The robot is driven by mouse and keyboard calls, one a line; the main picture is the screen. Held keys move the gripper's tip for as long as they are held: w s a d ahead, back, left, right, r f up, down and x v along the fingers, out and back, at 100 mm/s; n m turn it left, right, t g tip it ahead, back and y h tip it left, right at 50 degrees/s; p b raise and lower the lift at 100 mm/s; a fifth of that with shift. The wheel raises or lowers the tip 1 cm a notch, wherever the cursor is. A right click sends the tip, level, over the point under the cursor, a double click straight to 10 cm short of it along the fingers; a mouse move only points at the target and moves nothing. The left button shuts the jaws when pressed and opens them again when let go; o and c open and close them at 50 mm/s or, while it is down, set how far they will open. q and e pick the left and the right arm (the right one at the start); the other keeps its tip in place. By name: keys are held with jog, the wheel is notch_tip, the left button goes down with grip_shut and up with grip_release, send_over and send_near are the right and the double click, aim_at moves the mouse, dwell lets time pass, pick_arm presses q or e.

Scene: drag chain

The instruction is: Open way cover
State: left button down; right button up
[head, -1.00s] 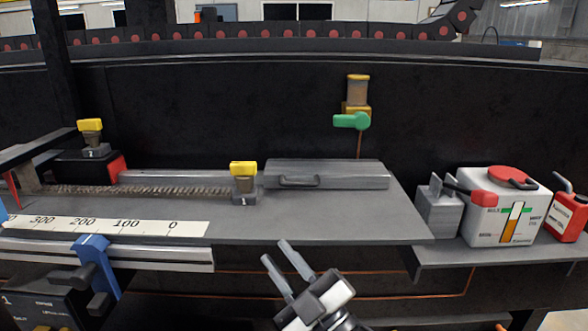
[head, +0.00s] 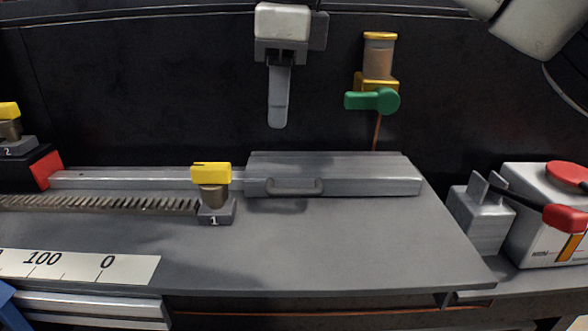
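The way cover (head: 350,168) is a long grey metal cover lying on the grey table, right of centre. A dark bar handle (head: 295,187) is on its front face, near the left end. My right gripper (head: 279,124) hangs above and behind the cover's left part, fingers pointing down, apart from the cover and handle. It is seen side-on, with one finger showing, so its opening cannot be judged. My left gripper is out of view.
A yellow-topped block marked 1 (head: 213,195) stands just left of the cover, by a toothed rack (head: 110,203). A green-levered oiler (head: 373,100) is on the black wall behind. The table front (head: 330,250) is clear.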

jog(key=d+r, duration=0.1)
jog(key=r, duration=0.1)
jog(key=h, duration=0.1)
send_near(294, 189)
jog(key=shift+t, duration=0.4)
jog(key=f, duration=0.8)
jog(key=shift+w, duration=0.3)
grip_shut()
